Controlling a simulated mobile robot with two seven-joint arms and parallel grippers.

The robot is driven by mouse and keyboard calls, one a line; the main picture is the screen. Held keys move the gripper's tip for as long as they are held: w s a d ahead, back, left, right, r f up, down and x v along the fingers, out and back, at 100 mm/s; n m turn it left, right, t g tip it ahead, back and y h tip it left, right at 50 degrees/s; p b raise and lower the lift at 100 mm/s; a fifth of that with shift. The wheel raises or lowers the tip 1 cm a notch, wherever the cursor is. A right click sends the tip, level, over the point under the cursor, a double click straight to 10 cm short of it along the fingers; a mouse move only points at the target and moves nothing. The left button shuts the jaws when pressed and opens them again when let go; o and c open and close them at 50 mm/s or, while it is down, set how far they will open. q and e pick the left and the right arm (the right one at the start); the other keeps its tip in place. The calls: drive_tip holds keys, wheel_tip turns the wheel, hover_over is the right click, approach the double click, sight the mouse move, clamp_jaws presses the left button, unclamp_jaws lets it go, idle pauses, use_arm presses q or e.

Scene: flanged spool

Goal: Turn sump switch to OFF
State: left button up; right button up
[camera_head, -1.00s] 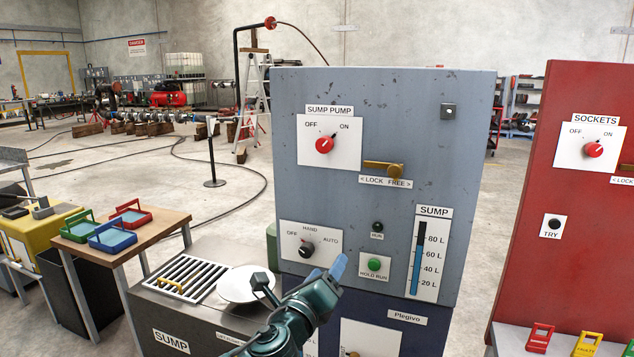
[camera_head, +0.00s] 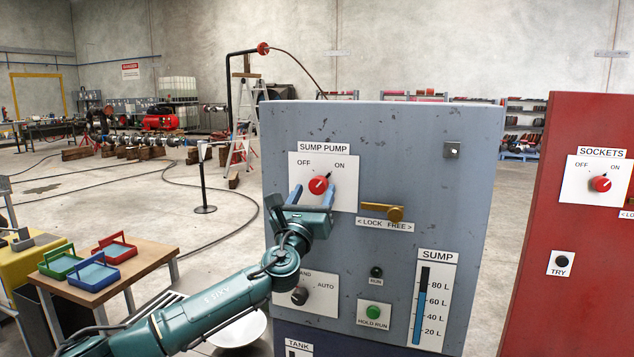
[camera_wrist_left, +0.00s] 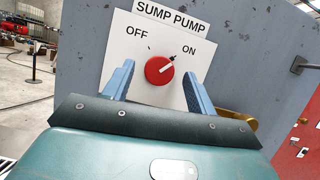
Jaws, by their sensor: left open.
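The sump pump switch (camera_head: 318,185) is a red round knob on a white plate marked OFF at left and ON at right, on the grey-blue cabinet (camera_head: 420,150). Its pointer is turned to ON. In the left wrist view the knob (camera_wrist_left: 159,71) shows between my fingertips. My left gripper (camera_head: 313,192) is open, with one blue finger on each side of the knob. I cannot tell whether either finger touches it. My right gripper is not in view.
A brass lock lever (camera_head: 384,211) sits right of the switch plate, over a LOCK FREE label. Below are a black HAND/AUTO selector (camera_head: 300,296), a green HOLD RUN button (camera_head: 373,310) and the sump level gauge (camera_head: 421,305). A red sockets cabinet (camera_head: 575,120) stands at right.

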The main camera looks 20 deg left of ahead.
sight(317, 187)
use_arm(q)
drive_tip(key=shift+x, duration=1.7)
drive_tip(key=c, duration=1)
